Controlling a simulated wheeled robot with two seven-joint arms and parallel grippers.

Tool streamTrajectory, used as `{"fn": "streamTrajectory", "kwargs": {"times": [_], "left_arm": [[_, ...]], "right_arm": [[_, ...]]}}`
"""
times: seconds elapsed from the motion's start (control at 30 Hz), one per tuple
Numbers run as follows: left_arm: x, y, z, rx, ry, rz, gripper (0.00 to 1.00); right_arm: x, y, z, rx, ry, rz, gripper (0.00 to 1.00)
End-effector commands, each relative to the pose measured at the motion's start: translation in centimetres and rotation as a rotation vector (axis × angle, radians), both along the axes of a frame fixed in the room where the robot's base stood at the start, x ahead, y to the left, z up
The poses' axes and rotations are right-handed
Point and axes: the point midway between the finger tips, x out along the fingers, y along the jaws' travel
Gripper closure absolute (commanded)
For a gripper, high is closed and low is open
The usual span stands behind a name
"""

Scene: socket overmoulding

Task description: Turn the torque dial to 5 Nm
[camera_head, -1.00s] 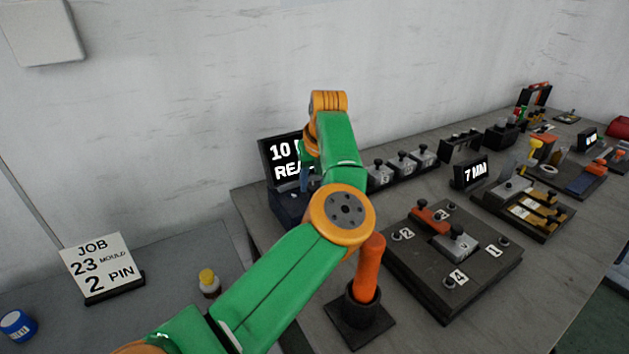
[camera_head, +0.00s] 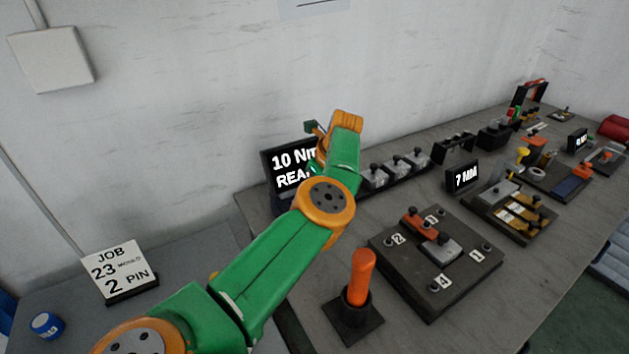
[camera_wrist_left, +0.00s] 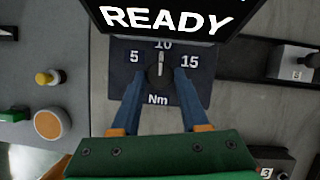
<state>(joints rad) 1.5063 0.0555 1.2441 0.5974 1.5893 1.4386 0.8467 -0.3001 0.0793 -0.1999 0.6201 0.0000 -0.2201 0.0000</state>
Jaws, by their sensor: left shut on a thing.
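The torque dial (camera_wrist_left: 158,72) is a dark round knob with a light pointer, on a dark plate (camera_wrist_left: 158,117) marked 5, 10, 15 and Nm. Its pointer stands up towards 10. The display (camera_head: 284,163) behind it reads 10 Nm and READY, partly covered by my arm in the head view; READY also shows in the wrist view (camera_wrist_left: 165,18). My left gripper (camera_wrist_left: 159,78) has its blue-grey fingers on either side of the dial, shut on it. In the head view my arm hides the dial and fingers. My right gripper is not in view.
An orange-handled tool (camera_head: 361,280) stands in a black holder near the front. To the right is a dark board (camera_head: 400,285) with numbered posts. A job card (camera_head: 112,268) reads 23 mould, 2 pin. Grey-topped blocks (camera_head: 397,168) stand right of the display.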

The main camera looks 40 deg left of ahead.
Motion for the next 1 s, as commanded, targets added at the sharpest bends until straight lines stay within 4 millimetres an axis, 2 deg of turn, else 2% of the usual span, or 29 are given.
{"fn": "streamTrajectory", "kwargs": {"times": [0.3,0.83,0.87,0.97,1.0], "left_arm": [[0.09,0.07,0.14,0.002,-0.002,0.073,1.0],[0.1,0.06,0.04,0.003,-0.002,0.089,1.0],[0.1,0.06,0.04,0.003,-0.002,0.089,0.53],[0.1,0.05,0.04,0.002,-0.001,0.089,0.26],[0.1,0.05,0.04,0.002,-0.001,0.089,0.26]], "right_arm": [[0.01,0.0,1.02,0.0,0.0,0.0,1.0],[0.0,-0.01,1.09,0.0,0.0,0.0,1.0],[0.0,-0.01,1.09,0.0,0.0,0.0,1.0],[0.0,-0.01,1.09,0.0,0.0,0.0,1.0],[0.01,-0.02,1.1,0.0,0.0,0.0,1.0]]}}
